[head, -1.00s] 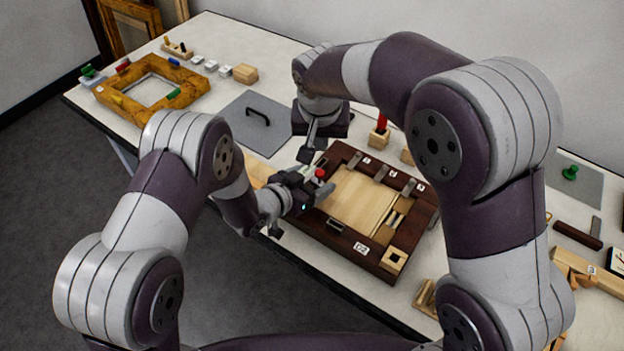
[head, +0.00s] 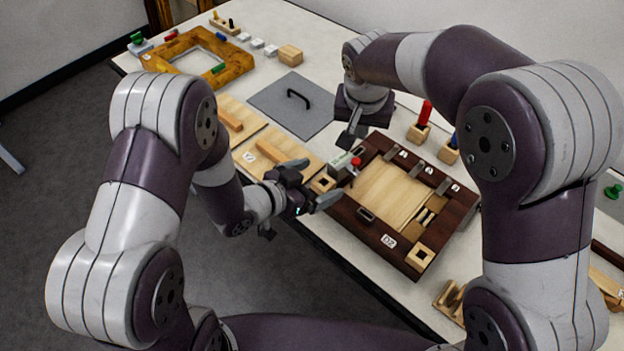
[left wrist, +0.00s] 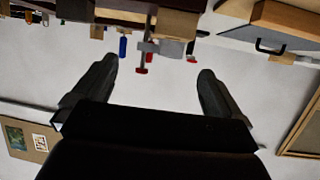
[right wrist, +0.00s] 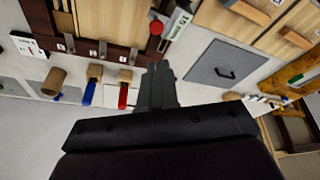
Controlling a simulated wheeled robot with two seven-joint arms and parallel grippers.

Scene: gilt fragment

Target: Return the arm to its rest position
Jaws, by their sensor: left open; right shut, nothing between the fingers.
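My left gripper (head: 308,186) is open and empty, by the table's front edge at the left side of a dark wooden frame (head: 352,222). In the left wrist view its two fingers (left wrist: 158,68) stand wide apart with nothing between them. My right gripper (head: 350,136) is shut and empty, pointing down near the frame's far left corner. In the right wrist view its fingers (right wrist: 157,85) are together. A red-knobbed clamp (right wrist: 157,27) shows just beyond them. Both arms are bent and reach forward over the table.
A grey plate with a black handle (head: 297,99) lies left of my right gripper. Light wooden panels (head: 262,150) lie beside my left gripper. A red-handled tool (head: 424,112) stands in a block behind the frame. An ornate gilt frame (head: 180,75) lies at the far left. Floor is open at front left.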

